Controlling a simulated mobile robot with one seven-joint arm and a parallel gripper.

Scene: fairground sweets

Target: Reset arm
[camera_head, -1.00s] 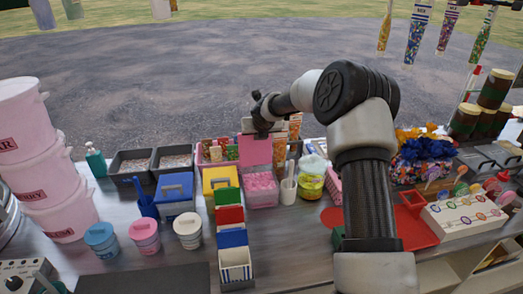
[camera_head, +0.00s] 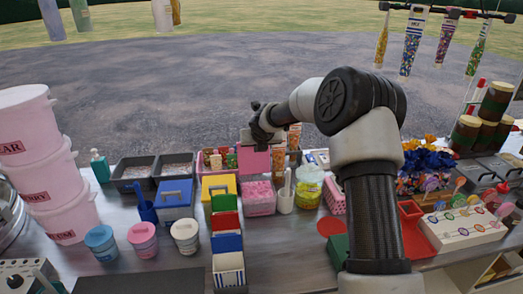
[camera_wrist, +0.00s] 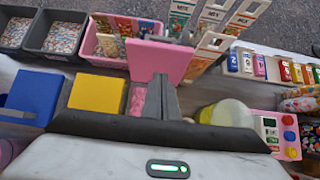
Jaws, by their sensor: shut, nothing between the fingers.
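My gripper (camera_wrist: 162,97) is shut and empty in the wrist view, its dark fingers together. In the head view my gripper (camera_head: 256,141) hangs above the counter's back half, close to the raised pink lid of a pink box (camera_head: 259,197). In the wrist view this pink lid (camera_wrist: 158,60) stands just beyond the fingertips; I cannot tell whether they touch. A white cup with upright utensils (camera_head: 286,198) and a yellow-green jar (camera_head: 308,187) stand to the right of the pink box.
Pink buckets (camera_head: 60,215) are stacked at the left. Blue (camera_head: 174,199) and yellow (camera_head: 219,186) lidded boxes, small tubs (camera_head: 143,240) and grey trays (camera_head: 133,173) crowd the counter. A white lollipop stand (camera_head: 463,230) is at the right. Bags (camera_head: 411,45) hang above.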

